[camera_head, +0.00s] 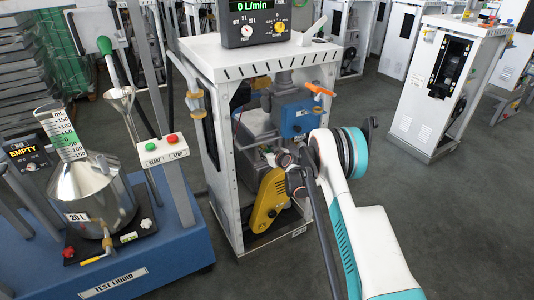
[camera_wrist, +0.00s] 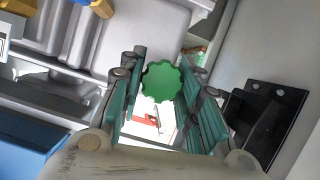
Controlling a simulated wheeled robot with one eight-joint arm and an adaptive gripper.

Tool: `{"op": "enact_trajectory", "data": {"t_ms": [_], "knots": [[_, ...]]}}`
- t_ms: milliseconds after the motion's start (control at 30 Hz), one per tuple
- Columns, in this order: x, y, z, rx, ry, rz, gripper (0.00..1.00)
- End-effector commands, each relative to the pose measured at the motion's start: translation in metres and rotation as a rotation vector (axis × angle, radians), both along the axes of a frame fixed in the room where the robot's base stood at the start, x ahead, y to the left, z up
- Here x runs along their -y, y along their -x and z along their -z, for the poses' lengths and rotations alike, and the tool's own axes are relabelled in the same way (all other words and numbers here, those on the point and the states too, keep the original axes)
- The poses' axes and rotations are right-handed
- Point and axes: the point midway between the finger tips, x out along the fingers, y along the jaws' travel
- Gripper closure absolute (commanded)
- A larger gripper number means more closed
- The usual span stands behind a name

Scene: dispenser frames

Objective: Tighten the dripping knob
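The green knob (camera_wrist: 161,82), round with a scalloped rim, shows face-on in the wrist view. My gripper (camera_wrist: 163,75) has one dark green finger on each side of it, near the fingertips. The finger edges lie very close to the knob's rim on both sides. I cannot tell whether they touch or press on it. In the head view my arm reaches to the open dispenser cabinet (camera_head: 228,172). The knob and my fingers cannot be made out there. No drip is visible.
Inside the cabinet are a yellow pulley cover (camera_head: 268,200) and a blue unit (camera_head: 297,117). An orange nozzle (camera_head: 318,88) sticks out at upper right. A blue test-liquid cart (camera_head: 160,262) stands at left, another cabinet (camera_head: 446,85) at right. Grey floor lies between.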

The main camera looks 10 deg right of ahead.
Motion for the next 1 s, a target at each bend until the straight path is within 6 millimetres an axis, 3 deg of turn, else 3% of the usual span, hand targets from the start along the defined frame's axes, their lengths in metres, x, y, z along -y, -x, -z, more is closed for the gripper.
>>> {"op": "enact_trajectory", "data": {"t_ms": [467,1000], "knots": [[0.0009,-0.0004,-0.0001,-0.025,-0.078,0.000,0.93],[0.0032,-0.0008,0.0006,-0.169,-0.520,0.000,0.93]]}}
